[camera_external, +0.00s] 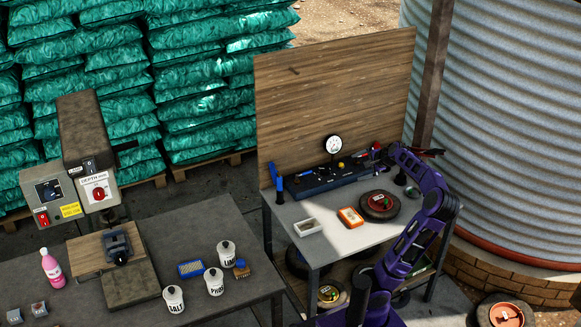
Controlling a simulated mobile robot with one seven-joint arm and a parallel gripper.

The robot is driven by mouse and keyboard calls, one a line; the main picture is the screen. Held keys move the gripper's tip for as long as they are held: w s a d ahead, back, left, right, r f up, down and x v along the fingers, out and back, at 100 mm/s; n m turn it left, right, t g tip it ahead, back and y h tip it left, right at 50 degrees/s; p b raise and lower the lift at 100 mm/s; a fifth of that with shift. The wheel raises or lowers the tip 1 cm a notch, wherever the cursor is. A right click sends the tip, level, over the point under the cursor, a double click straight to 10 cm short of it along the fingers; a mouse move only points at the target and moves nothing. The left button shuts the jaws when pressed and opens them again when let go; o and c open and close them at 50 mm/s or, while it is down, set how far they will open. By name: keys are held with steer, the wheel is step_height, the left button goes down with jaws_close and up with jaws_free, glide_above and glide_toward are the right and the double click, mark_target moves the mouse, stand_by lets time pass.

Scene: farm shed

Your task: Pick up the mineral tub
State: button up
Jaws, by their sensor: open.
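No single thing is plainly marked as the mineral tub. Three white lidded tubs stand on the left table: one reads SALT (173,299), one seems to read PHOS (214,281), and one seems to read LIME (227,253). A round black tub (379,206) with a reddish middle lies on the right workbench. My purple arm rises at the bench's right side. My gripper (374,157) is open near the back of the bench, above and behind the black tub and far from the white tubs. Its fingers are small and hard to make out.
The workbench (347,239) has a wooden backboard and carries a white tray (307,227), an orange box (350,217) and a dark tool rack (325,180). The left table holds a pink bottle (51,267), a blue-framed yellow item (191,268) and a brush (241,268). A corrugated tank stands right.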

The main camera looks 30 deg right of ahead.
steer(key=w+a+m+t+h, duration=0.1)
steer(key=w+a+m+h, duration=0.15)
steer(key=a, duration=0.25)
steer(key=m+t+y+p, duration=0.2)
steer(key=m+t+p, duration=0.1)
steer(key=m, duration=1.1)
glide_toward(219, 289)
steer(key=x, duration=0.7)
steer(key=shift+w+a+f+b, duration=0.1)
steer(key=shift+w+f+b, duration=0.15)
steer(key=shift+b, duration=0.15)
steer(key=shift+r+x, duration=0.15)
steer(key=shift+x, duration=1.35)
steer(key=shift+r+x, duration=0.2)
steer(key=shift+x, duration=1.3)
steer(key=shift+w, duration=0.15)
